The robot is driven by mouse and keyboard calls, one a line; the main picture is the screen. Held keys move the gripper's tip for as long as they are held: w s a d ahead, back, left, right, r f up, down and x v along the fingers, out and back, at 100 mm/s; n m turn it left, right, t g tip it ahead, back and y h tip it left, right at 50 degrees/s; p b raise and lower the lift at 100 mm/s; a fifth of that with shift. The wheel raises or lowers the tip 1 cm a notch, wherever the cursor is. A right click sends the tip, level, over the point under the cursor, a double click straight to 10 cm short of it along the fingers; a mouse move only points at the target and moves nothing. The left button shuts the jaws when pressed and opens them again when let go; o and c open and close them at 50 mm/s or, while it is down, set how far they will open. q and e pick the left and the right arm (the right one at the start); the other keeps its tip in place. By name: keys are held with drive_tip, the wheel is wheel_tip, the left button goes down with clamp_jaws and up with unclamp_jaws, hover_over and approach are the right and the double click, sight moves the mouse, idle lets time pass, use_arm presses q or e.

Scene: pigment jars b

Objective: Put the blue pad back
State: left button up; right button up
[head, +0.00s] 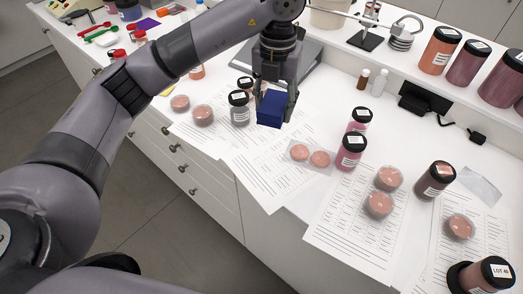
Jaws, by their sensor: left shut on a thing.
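The blue pad (271,110) is a small dark blue block in the middle of the head view. My left gripper (275,100) points down and is shut on the blue pad, with a finger at each side of it. The pad appears above the counter and the printed sheets; the exact gap below it cannot be told. My right gripper is not in view.
Pink jars (351,150), round pink compacts (310,154) and printed sheets (355,225) cover the counter. Large jars (440,50) line the back ledge. The counter's front edge drops to drawers (185,165).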

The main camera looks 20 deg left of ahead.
use_arm(q)
wheel_tip(320, 180, down, 5)
drive_tip(key=p, duration=0.3)
hover_over(272, 162)
wheel_tip(272, 162, down, 7)
drive_tip(key=shift+a+f, duration=0.1)
drive_tip(key=shift+f, duration=0.7)
wheel_tip(272, 162, down, 4)
drive_tip(key=shift+f+p, duration=0.1)
drive_tip(key=shift+p, duration=0.2)
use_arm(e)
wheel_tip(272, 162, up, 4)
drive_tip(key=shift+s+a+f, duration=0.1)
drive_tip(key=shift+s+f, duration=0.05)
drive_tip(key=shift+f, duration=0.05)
use_arm(q)
drive_tip(key=shift+f, duration=0.15)
drive_tip(key=o, duration=1.1)
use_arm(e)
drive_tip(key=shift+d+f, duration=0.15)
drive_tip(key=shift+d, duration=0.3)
